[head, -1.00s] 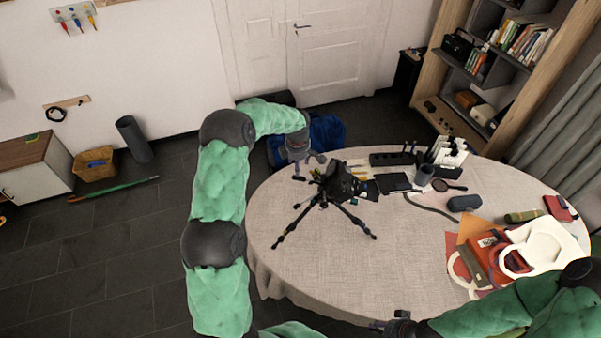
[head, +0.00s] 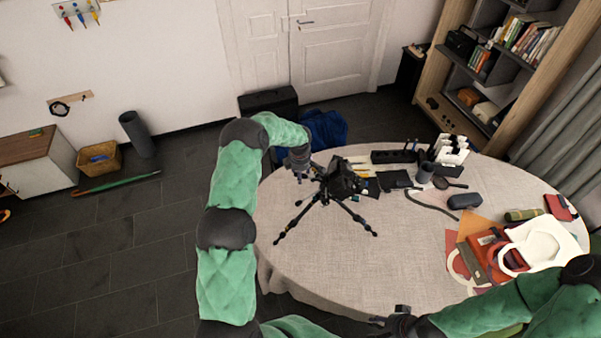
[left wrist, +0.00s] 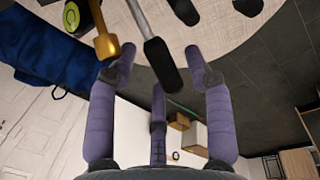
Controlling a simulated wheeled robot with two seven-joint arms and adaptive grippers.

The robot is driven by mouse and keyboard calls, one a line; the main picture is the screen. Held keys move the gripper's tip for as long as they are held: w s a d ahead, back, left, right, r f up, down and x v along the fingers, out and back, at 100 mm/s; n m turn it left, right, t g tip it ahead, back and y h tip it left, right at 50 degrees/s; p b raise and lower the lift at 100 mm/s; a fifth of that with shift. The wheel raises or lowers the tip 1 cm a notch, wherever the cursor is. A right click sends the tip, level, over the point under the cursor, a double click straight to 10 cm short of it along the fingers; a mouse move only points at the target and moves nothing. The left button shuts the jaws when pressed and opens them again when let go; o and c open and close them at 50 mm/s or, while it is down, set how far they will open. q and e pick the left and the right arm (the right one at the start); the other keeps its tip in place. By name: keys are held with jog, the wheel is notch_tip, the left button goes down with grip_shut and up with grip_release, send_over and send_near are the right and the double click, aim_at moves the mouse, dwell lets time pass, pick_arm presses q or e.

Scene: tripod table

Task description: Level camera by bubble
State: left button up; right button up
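A black camera (head: 343,181) sits on a black tripod (head: 329,200), whose legs are spread on the round cloth-covered table. My left gripper (head: 311,174) is just left of the camera. In the left wrist view my left gripper (left wrist: 160,64) has its purple fingers apart. A black-ended handle (left wrist: 164,66) on a grey rod reaches between the fingertips, with no clear grip on it. A gold knob (left wrist: 106,45) is near the left fingertip.
The table (head: 320,265) is clear in front of the tripod. A black tray (head: 394,179), a dark cup (head: 425,171) and a dark case (head: 465,201) lie right of the camera. Orange and white bags (head: 541,243) lie at the right. A blue cloth item (head: 325,130) is behind the table.

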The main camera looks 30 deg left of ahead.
pick_arm(q)
grip_shut()
jog(key=shift+a+f, duration=0.1)
jog(key=shift+f, duration=0.1)
jog(key=shift+s+a+f+t+h+b, duration=0.1)
jog(key=shift+a+f+t+h+b, duration=0.1)
jog(key=shift+f+h+b, duration=0.3)
jog(key=shift+s+a+f+t+h+b, duration=0.1)
jog(key=shift+f+t+h+b, duration=0.15)
jog(key=shift+b, duration=0.35)
notch_tip(320, 180, down, 6)
jog(key=t+h+b, duration=0.3)
jog(key=h+b, duration=0.2)
jog(key=b, duration=0.7)
jog(key=shift+n, duration=0.3)
jog(key=shift+s+a+b, duration=0.1)
jog(key=shift+b, duration=0.2)
